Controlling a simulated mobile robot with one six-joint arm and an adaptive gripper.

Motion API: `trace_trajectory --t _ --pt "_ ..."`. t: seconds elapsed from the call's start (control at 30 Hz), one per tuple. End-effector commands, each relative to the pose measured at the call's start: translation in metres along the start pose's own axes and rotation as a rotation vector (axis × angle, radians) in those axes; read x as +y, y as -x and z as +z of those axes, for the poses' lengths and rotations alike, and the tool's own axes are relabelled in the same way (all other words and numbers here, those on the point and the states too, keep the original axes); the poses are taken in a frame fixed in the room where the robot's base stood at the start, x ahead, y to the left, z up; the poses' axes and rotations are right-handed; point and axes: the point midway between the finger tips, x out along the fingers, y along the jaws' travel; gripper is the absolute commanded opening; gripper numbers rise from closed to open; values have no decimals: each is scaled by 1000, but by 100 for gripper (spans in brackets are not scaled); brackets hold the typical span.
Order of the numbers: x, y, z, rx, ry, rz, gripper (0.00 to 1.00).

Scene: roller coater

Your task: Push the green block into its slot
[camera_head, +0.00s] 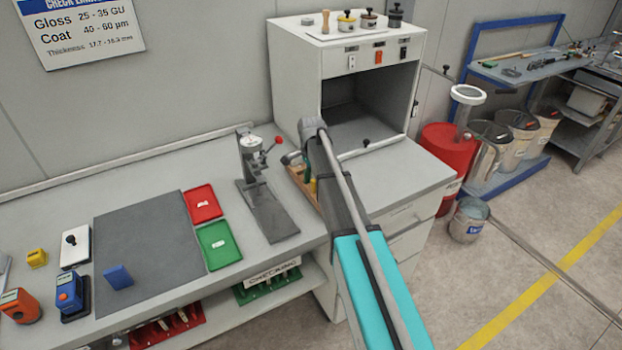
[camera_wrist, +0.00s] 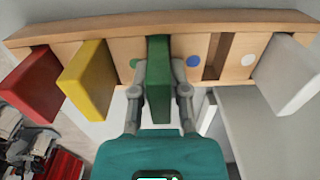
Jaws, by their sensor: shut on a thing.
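The wooden rack (camera_wrist: 110,30) runs across the top of the wrist view. The green block (camera_wrist: 158,62) stands out of a slot near the rack's middle, with its far end at the rack. How deep it sits is hard to tell. A small dot (camera_wrist: 135,62) lies to its left on the wood. My gripper (camera_wrist: 160,90) is shut on the green block, one finger on each side. In the head view, the rack (camera_head: 297,173) sits on the bench behind my arm, which hides most of it and my gripper.
Yellow (camera_wrist: 88,80) and red (camera_wrist: 32,84) blocks are left of the green one; a pale grey block (camera_wrist: 287,75) is at the right. An empty slot (camera_wrist: 220,57) lies beside a blue dot (camera_wrist: 194,61). A blue block (camera_head: 118,277) is on the dark mat (camera_head: 145,240). The grey cabinet (camera_head: 300,85) stands behind.

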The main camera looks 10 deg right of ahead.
Motion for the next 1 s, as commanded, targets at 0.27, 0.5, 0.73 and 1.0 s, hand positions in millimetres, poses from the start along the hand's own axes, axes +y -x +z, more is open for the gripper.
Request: trace_trajectory --t 0.27,0.5,0.73,1.0 --pt "0 0 0 0 -1 0 0" --pt "0 -3 0 0 -1 0 32" --pt "0 -2 0 0 -1 0 56" --pt "0 -2 0 0 -1 0 56"
